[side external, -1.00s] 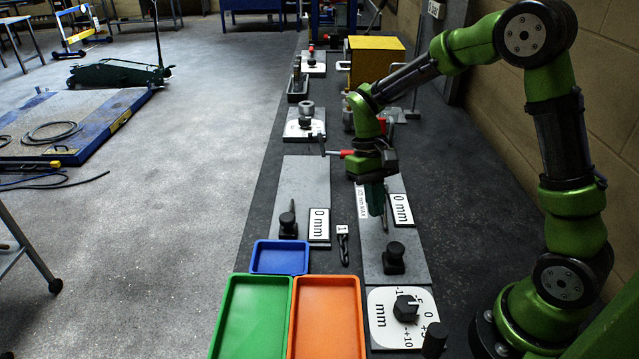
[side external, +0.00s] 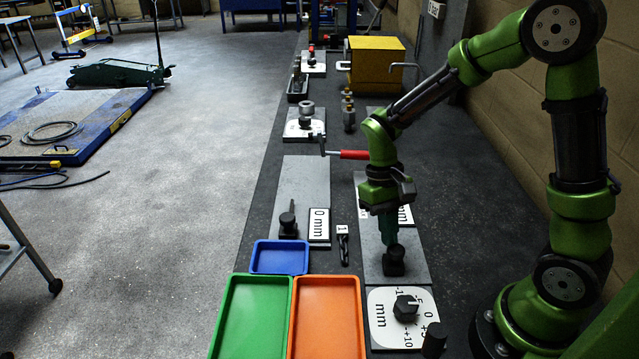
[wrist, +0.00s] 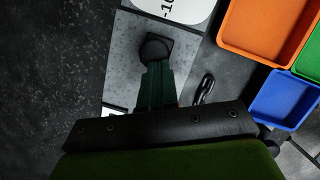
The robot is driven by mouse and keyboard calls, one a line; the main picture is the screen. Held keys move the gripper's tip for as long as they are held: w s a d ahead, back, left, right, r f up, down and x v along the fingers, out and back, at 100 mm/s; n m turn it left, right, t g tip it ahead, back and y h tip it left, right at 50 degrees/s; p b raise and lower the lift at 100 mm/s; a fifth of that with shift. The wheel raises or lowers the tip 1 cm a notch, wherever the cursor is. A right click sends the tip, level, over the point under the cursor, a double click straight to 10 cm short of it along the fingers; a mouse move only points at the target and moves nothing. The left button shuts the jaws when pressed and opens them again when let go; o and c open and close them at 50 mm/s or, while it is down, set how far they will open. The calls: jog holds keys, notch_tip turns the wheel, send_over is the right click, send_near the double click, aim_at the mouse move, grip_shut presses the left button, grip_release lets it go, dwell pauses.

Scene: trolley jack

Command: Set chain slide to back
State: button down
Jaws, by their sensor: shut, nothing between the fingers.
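A grey slide plate (side external: 370,232) on the right carries a black knob (side external: 394,268) on a square block near its front end; the knob also shows in the wrist view (wrist: 155,47). No readable label tells me whether this is the chain slide. My gripper (side external: 389,240) points down at this knob, its green fingers shut. The fingertips are at or just above the knob; I cannot tell if they touch. The wrist view shows the fingers (wrist: 157,72) ending beside it. My gripper partly hides the plate and its white labels.
A second slide plate (side external: 303,180) with a black knob (side external: 287,222) and "0 mm" label lies left. A dial (side external: 405,308) stands in front. Blue (side external: 280,257), green (side external: 250,320) and orange (side external: 327,320) trays lie front left. A yellow box (side external: 377,65) stands behind.

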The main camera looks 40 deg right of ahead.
jog(key=shift+s+a+f, duration=0.1)
jog(key=shift+s+a, duration=0.1)
jog(key=shift+s, duration=0.2)
jog(key=shift+w, duration=0.1)
jog(key=w, duration=0.1)
jog(key=w+d, duration=0.1)
jog(key=w, duration=0.1)
jog(key=shift+w+d+r, duration=0.15)
jog(key=shift+w+r, duration=0.1)
jog(key=shift+w, duration=0.05)
jog(key=w+d+f+v, duration=0.1)
jog(key=w+v, duration=0.1)
jog(key=v, duration=0.9)
jog(key=x, duration=1)
jog(key=shift+s+f, duration=0.1)
jog(key=shift+s, duration=0.3)
jog(key=shift+s+a, duration=0.2)
jog(key=shift+s, duration=0.35)
jog(key=shift+s+a, duration=0.2)
jog(key=shift+s, duration=0.35)
jog(key=shift+s+a+f, duration=0.2)
jog(key=shift+s, duration=0.5)
